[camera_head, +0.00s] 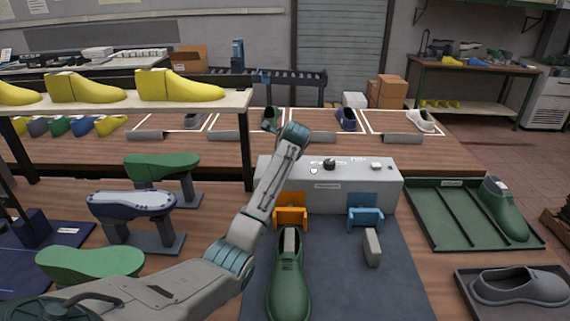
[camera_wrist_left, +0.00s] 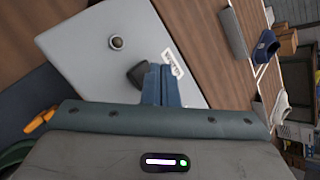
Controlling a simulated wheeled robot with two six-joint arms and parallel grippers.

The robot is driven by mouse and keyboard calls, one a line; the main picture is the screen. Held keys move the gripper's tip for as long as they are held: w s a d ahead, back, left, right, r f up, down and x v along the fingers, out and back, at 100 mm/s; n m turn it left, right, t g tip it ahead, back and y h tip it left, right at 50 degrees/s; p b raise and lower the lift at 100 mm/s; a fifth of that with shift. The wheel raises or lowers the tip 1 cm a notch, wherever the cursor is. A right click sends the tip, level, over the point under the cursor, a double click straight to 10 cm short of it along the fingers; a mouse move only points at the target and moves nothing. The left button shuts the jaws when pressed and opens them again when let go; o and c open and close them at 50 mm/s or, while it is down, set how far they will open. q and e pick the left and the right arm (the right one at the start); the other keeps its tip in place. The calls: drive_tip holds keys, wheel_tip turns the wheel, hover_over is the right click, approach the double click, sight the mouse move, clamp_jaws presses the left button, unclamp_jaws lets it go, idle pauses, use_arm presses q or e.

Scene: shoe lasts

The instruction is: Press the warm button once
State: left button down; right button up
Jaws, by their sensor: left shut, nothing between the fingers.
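A grey control box (camera_head: 350,185) stands at the back of the dark mat. Its top carries a black knob (camera_head: 329,164), a small light button (camera_head: 313,171) left of it and another button (camera_head: 376,166) at right. The wrist view shows the box top (camera_wrist_left: 85,45), a round metallic button (camera_wrist_left: 117,42), and the black knob (camera_wrist_left: 137,75) partly behind my fingers. The labels are too small to read for "warm". My left gripper (camera_wrist_left: 160,82) is shut and empty over the left part of the box; my arm hides it in the head view. My right gripper is out of view.
An orange clamp (camera_head: 291,211) and a blue clamp (camera_head: 365,212) stand before the box. A green shoe (camera_head: 289,280) and a grey block (camera_head: 372,247) lie on the mat. A shelf (camera_head: 225,103) with yellow lasts is at left; a green tray (camera_head: 455,225) is at right.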

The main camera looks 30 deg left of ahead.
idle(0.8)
use_arm(q)
drive_tip(key=shift+f+p, duration=0.3)
drive_tip(key=shift+p, duration=0.25)
drive_tip(key=shift+f, duration=0.15)
drive_tip(key=shift+f, duration=0.55)
idle(0.6)
drive_tip(key=shift+r+p, duration=0.1)
drive_tip(key=shift+p, duration=0.25)
drive_tip(key=shift+r+p, duration=0.85)
drive_tip(key=shift+p, duration=0.3)
